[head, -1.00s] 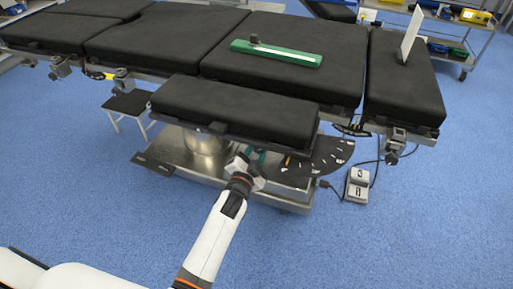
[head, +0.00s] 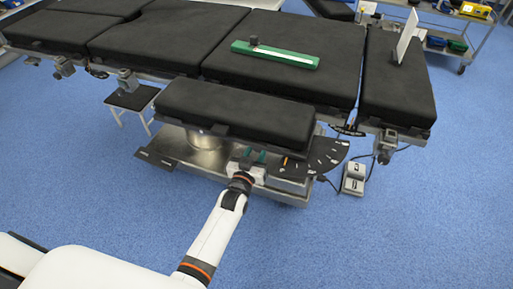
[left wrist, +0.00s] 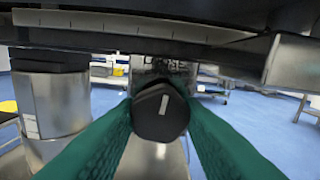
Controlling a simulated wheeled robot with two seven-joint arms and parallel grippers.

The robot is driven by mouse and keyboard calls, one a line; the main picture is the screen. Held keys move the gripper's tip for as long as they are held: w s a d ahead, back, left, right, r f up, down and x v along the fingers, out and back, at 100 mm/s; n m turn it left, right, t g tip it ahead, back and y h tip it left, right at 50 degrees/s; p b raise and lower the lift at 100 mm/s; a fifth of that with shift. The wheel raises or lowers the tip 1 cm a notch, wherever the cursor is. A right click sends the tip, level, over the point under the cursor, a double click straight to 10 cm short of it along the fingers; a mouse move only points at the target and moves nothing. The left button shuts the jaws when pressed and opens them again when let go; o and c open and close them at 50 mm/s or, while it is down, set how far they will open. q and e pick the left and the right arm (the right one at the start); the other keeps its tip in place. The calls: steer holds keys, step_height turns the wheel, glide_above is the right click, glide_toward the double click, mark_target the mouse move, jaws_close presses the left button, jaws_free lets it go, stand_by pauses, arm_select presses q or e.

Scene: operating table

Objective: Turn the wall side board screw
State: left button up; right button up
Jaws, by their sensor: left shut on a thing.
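The side board (head: 235,108) is a black padded board on the near side of the operating table. Its screw shows in the left wrist view as a dark faceted knob (left wrist: 160,112) with a white mark on its face, the mark close to upright. My left gripper (head: 254,157) reaches under the side board from the front. Its two green fingers are shut on the knob, one on each side, as the left wrist view (left wrist: 160,120) shows. In the head view the knob is hidden under the board. My right gripper is not in view.
A black fan-shaped dial (head: 325,156) with white marks sits right of my left gripper. A foot pedal (head: 353,178) stands on the floor at the right. A green level bar (head: 275,54) lies on the table pad. The floor in front is clear.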

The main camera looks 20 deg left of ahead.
arm_select(q)
steer(key=shift+f+n, duration=0.1)
steer(key=shift+n, duration=0.6)
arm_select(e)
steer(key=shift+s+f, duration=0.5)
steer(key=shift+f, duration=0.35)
arm_select(q)
steer(key=o, duration=1)
steer(key=shift+s, duration=0.1)
steer(key=s+p, duration=0.2)
steer(key=s, duration=1)
steer(key=shift+a, duration=0.2)
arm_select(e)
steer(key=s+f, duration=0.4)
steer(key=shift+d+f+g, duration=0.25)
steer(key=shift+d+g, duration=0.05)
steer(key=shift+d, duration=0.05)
